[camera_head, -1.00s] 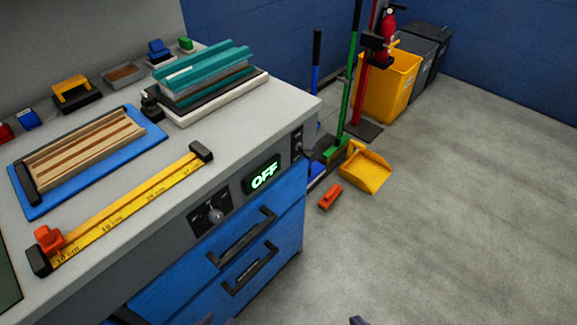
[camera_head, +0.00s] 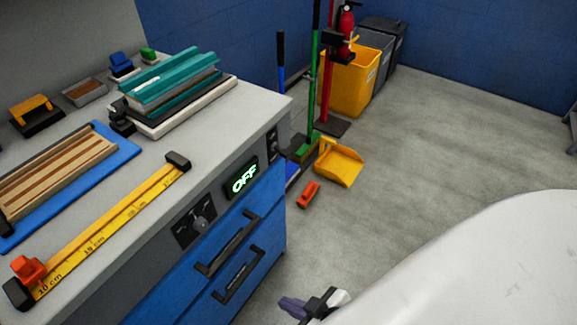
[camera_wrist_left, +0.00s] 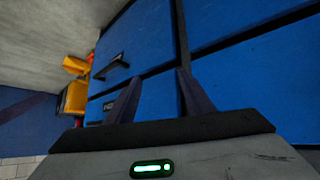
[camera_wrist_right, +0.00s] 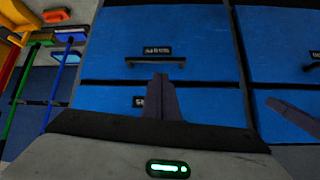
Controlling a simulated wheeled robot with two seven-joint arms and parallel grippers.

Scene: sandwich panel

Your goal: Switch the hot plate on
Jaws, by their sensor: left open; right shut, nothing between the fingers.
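A lit display (camera_head: 243,178) reading OFF is set in the grey front of the workbench, above blue drawers. Left of it is a dark control panel (camera_head: 195,221) with a dial. Which thing is the hot plate itself, I cannot tell. My right gripper (camera_head: 306,305) is at the bottom of the head view, right of the drawers and well below the dial, touching neither control. In the right wrist view its purple fingers (camera_wrist_right: 161,97) are together and empty. My left gripper (camera_wrist_left: 160,95) shows in its own wrist view, open and empty, in front of blue drawer fronts.
On the bench lie a yellow ruler (camera_head: 100,237), a wooden slatted panel (camera_head: 60,172) on a blue board, and a stack of teal pieces (camera_head: 172,85). A yellow dustpan (camera_head: 339,163) and an orange brush (camera_head: 309,194) are on the floor. Floor to the right is open.

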